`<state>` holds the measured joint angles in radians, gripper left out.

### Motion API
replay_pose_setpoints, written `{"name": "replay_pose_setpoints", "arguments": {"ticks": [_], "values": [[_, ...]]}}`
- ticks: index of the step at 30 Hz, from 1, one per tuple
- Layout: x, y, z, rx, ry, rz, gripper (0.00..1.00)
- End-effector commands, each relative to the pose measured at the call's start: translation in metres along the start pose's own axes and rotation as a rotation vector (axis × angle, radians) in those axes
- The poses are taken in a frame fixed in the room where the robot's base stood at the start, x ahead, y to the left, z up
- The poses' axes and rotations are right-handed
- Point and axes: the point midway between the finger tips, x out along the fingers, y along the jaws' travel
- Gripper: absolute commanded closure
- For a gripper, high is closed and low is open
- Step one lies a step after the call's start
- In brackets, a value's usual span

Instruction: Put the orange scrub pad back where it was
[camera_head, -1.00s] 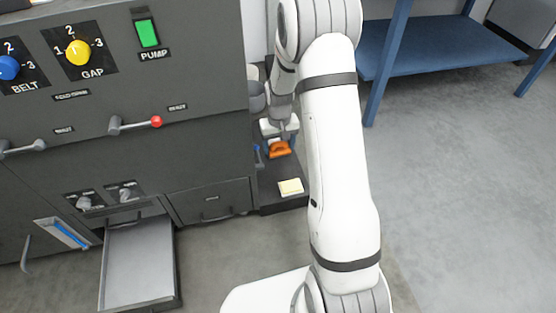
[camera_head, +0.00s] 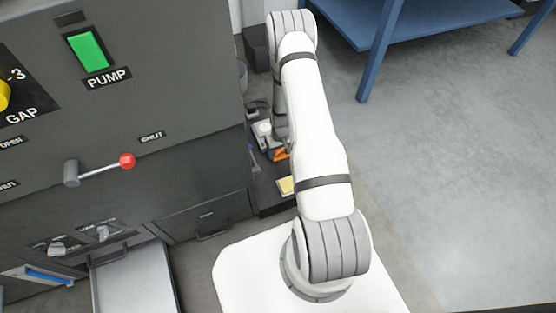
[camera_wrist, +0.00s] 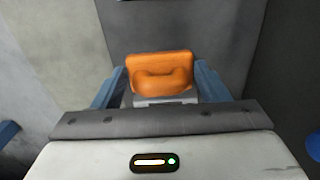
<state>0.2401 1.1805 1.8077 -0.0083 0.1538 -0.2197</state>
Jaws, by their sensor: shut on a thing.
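The orange scrub pad (camera_wrist: 160,65) sits between the two blue-grey fingers of my gripper (camera_wrist: 160,92) in the wrist view. A rounded raised part of the pad faces the camera. In the head view the orange pad (camera_head: 278,155) shows only in part beside my arm, over the dark low shelf (camera_head: 262,192) at the machine's right side. My arm hides much of my gripper there. I cannot tell whether the pad touches the shelf.
A yellow pad (camera_head: 286,185) lies on the shelf near its front. The grey machine (camera_head: 190,110) with a red-knobbed lever (camera_head: 127,160) stands at the left. An open drawer (camera_head: 135,280) juts out below it. A blue table (camera_head: 440,20) stands at the back right. Floor on the right is clear.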

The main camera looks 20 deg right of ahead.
Motion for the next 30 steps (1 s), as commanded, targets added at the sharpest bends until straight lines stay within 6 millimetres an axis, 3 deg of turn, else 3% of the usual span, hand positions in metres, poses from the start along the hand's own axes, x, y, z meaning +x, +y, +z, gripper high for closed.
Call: {"name": "replay_pose_setpoints", "arguments": {"ticks": [1, 12, 24, 25, 30], "values": [[0.015, -0.001, 0.0, -0.001, -0.001, 0.0, 0.51], [0.059, -0.002, 0.0, -0.004, -0.001, 0.0, 0.51], [0.064, -0.003, -0.001, -0.005, 0.0, 0.0, 0.51], [0.064, -0.003, -0.001, -0.005, 0.0, 0.0, 0.32], [0.063, -0.003, -0.001, -0.005, 0.0, 0.0, 0.18]]}}
